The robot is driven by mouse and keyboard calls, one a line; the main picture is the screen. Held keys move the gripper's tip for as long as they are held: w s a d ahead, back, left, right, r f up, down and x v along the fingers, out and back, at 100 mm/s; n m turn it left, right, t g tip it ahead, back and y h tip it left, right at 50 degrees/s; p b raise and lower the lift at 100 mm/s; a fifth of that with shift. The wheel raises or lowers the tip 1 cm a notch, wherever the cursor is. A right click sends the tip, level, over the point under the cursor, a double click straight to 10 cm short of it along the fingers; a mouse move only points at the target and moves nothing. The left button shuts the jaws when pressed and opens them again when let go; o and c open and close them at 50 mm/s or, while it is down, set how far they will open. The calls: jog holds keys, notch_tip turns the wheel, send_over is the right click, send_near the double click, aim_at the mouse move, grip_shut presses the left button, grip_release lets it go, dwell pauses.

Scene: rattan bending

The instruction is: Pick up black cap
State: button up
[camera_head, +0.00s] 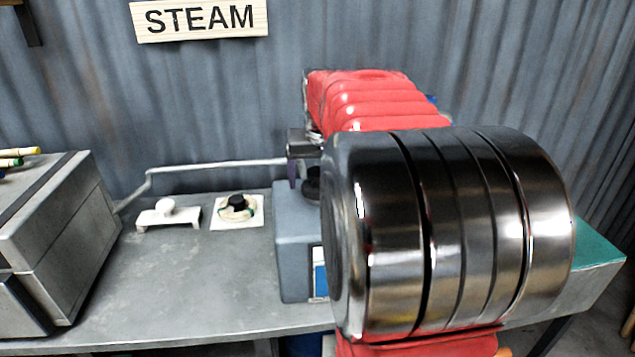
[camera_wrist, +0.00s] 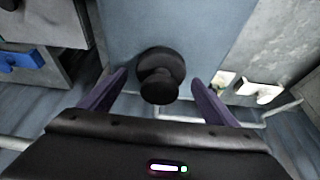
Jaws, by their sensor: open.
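The black cap (camera_wrist: 160,82) is a round, stepped knob on top of the blue-grey box (camera_wrist: 190,30). In the wrist view it sits between the two purple fingers of my gripper (camera_wrist: 158,77), with a gap on each side. In the head view the box (camera_head: 297,245) stands on the bench, and part of the cap (camera_head: 313,183) shows on its top. My gripper (camera_head: 293,172) is open and points down at the cap. My large metal arm link hides the box's right part and much of the gripper.
A grey metal chest (camera_head: 50,235) stands on the bench (camera_head: 190,270) at left. A white handled piece (camera_head: 168,214) and a white plate with a black knob (camera_head: 237,205) lie farther back. A bent pipe (camera_head: 215,165) runs behind them. The bench middle is clear.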

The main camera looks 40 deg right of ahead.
aim_at(317, 171)
jog(key=shift+c, duration=0.5)
jog(key=c, duration=1.1)
jog(key=shift+c, duration=0.2)
notch_tip(317, 171, up, 10)
jog(key=shift+f, duration=1.05)
